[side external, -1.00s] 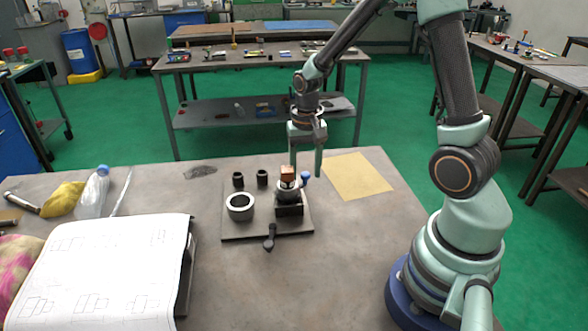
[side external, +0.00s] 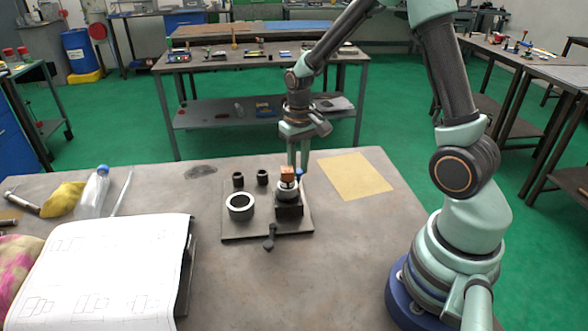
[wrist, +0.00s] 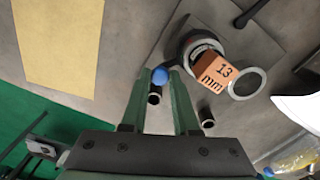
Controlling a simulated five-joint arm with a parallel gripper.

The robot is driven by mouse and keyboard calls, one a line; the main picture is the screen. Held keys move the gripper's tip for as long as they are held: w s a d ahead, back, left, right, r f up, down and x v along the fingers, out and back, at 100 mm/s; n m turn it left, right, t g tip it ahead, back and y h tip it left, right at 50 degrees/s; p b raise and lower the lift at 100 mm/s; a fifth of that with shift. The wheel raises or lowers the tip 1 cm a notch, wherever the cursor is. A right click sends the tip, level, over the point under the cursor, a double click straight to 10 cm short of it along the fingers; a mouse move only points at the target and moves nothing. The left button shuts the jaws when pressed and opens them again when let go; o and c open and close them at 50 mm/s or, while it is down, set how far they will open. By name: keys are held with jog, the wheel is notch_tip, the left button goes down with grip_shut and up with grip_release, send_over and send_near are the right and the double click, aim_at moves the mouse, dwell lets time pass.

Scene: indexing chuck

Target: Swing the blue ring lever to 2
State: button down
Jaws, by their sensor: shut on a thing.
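The chuck (side external: 289,209) stands on the right part of a dark base plate (side external: 232,231). An orange-brown block (side external: 287,173) sits in its top; in the wrist view the block (wrist: 216,72) reads "13 mm". The lever's blue knob (wrist: 160,76) is between my fingertips, on the far side of the chuck in the side view. My gripper (side external: 299,170) points down behind the block and is shut on the blue knob; the wrist view also shows my gripper (wrist: 160,73). The lever's arm is mostly hidden. No index numbers are readable.
A grey ring (side external: 240,215) and two black cylinders (side external: 238,180) (side external: 262,178) are left of the chuck on the plate. A black handle (side external: 269,238) juts from the plate's front edge. A tan sheet (side external: 355,176) lies flat to the right. A drawing (side external: 100,270) lies at front left.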

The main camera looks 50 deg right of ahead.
jog(key=n, duration=0.1)
jog(key=w+n, duration=0.1)
jog(key=shift+w+a+n, duration=0.25)
jog(key=shift+w+n, duration=0.05)
jog(key=shift+n, duration=0.1)
jog(key=n, duration=0.1)
jog(key=w+a+n, duration=0.1)
jog(key=n, duration=0.1)
jog(key=shift+w+n, duration=0.2)
jog(key=shift+n, duration=0.1)
jog(key=shift+w+a+n, duration=0.25)
jog(key=shift+a+n, duration=0.1)
jog(key=shift+n, duration=0.5)
jog(key=shift+w+a+n, duration=0.2)
jog(key=shift+a+n, duration=0.1)
jog(key=shift+n, duration=0.6)
jog(key=shift+w+a+n, duration=0.25)
jog(key=shift+a+n, duration=0.1)
jog(key=shift+n, duration=0.5)
jog(key=c, duration=0.7)
grip_release()
jog(key=shift+o, duration=0.2)
notch_tip(320, 180, up, 12)
